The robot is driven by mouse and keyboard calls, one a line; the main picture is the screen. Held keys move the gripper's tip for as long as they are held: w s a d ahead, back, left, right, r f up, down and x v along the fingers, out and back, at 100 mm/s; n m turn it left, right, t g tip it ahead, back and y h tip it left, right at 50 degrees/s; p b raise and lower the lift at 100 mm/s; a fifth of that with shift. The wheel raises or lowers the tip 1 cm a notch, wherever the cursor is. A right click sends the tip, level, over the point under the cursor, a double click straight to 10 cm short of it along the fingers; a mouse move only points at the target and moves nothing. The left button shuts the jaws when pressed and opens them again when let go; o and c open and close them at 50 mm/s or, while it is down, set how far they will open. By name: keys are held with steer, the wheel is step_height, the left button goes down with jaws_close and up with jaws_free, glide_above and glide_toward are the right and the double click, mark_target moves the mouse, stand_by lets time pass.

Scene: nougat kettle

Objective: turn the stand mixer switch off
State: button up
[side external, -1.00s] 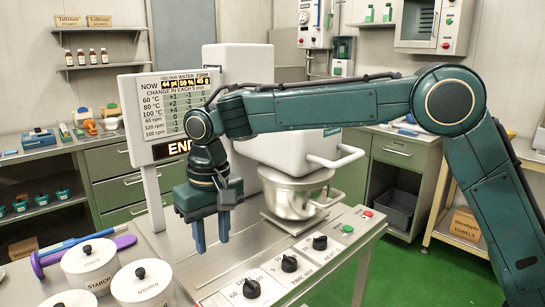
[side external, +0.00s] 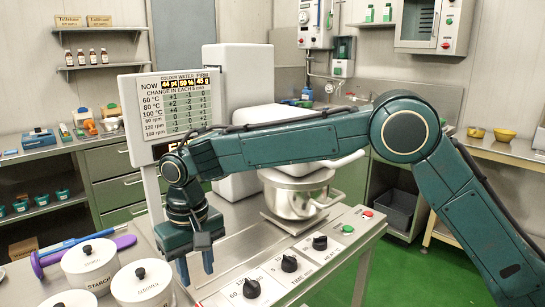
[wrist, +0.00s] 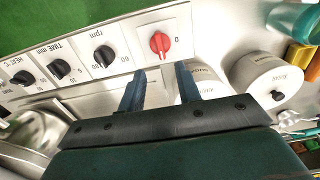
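The stand mixer (side external: 245,85) is a white machine with a steel bowl (side external: 296,198) under its head, standing on a steel bench. A red rotary switch (wrist: 160,43) shows on the control panel in the wrist view, with a "0" printed near it; its exact setting is hard to read. I do not make it out in the side view. My gripper (side external: 196,277) points down over the panel's left end. In the wrist view its two fingers (wrist: 160,70) are apart and empty, with the red switch just beyond their tips.
Black knobs for rpm (side external: 251,288), time (side external: 289,263) and heat (side external: 320,242) run along the panel, with green (side external: 347,229) and red (side external: 367,213) buttons farther along. White lidded pots (side external: 90,266) stand close on the left. A display board (side external: 178,110) stands behind my arm.

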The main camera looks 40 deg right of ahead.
mark_target(202, 306)
step_height(202, 306, down, 11)
steer(key=shift+r, duration=0.2)
stand_by(0.3)
steer(key=shift+c, duration=0.2)
jaws_close()
